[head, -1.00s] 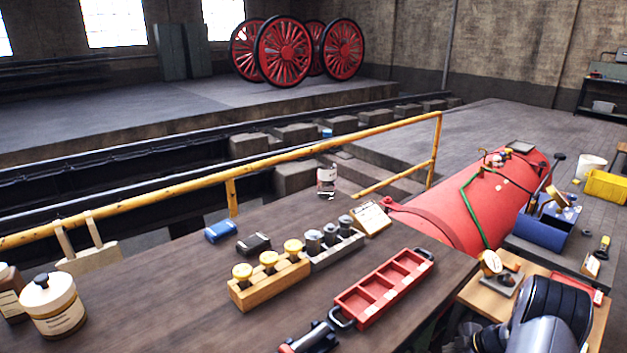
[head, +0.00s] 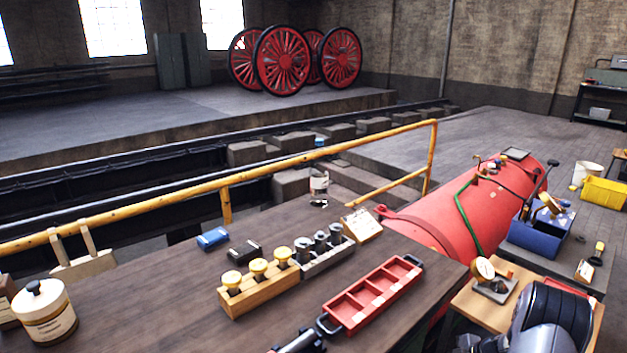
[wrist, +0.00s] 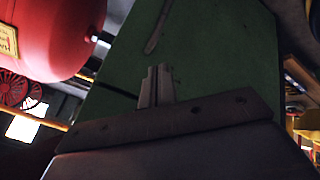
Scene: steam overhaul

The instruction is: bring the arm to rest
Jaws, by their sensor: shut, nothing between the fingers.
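My gripper (wrist: 157,88) shows in the wrist view with its two grey fingers together and nothing between them. A dark green panel (wrist: 205,60) fills the middle of the wrist view behind the fingers; I cannot tell how far off it is. In the head view my dark, rounded arm links show at the bottom right corner, and the fingers cannot be made out there.
The bench (head: 150,310) bears a red tray (head: 372,295), a wooden block with brass pieces (head: 262,289) and a white jar (head: 45,312). A yellow rail (head: 300,157) runs behind. A red boiler (head: 450,212) lies right, beside a small wooden table (head: 462,302).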

